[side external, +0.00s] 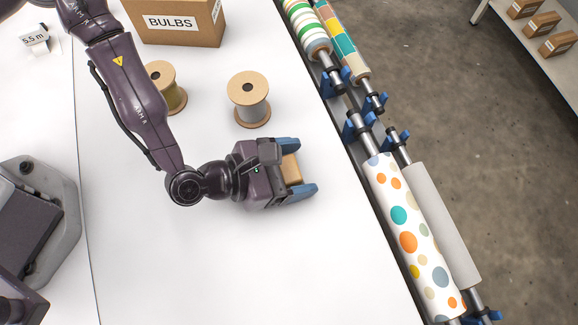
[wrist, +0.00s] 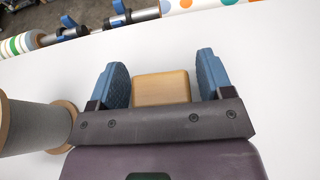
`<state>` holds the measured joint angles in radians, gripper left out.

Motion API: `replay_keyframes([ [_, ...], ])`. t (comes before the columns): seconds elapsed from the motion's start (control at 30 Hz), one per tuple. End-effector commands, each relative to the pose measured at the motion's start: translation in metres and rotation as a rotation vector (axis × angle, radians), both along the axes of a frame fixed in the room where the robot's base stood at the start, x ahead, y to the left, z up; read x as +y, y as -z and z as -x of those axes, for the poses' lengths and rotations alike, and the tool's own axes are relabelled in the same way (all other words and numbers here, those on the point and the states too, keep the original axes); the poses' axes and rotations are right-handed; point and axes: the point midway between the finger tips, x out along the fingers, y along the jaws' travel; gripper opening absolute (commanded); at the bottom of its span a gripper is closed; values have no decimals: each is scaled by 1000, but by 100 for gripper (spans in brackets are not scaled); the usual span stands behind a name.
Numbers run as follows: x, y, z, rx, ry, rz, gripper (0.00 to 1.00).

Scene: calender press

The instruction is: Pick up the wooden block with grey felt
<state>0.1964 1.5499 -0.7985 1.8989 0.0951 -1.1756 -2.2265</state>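A wooden block (side external: 291,169) lies on the white table under my gripper, partly hidden by it in the side view. In the wrist view the wooden block (wrist: 162,88) shows a plain tan wooden top. No grey felt shows on it. My gripper (side external: 308,167) has its two blue fingers apart, one on each side of the block. In the wrist view, gaps show between the block and both fingers of my gripper (wrist: 160,78), wider on the right. The block's near end is hidden behind the gripper body.
A grey-wound spool (side external: 249,99) stands behind the gripper; in the wrist view it is close at left (wrist: 35,125). An olive spool (side external: 167,88) and a BULBS box (side external: 172,22) stand farther back. Patterned rollers (side external: 412,235) run along the table's right edge. The front table area is clear.

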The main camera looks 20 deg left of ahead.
Motion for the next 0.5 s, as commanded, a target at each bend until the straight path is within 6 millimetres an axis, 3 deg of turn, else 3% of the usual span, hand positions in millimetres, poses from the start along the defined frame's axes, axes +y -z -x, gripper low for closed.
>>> replay_keyframes([
  [0.03, 0, 0, 0, 0, 0, 0, 62],
  [0.17, 0, 0, 0, 0, 0, 0, 33],
  [0.5, 0, -7, 0, -1, 0, 2, 33],
])
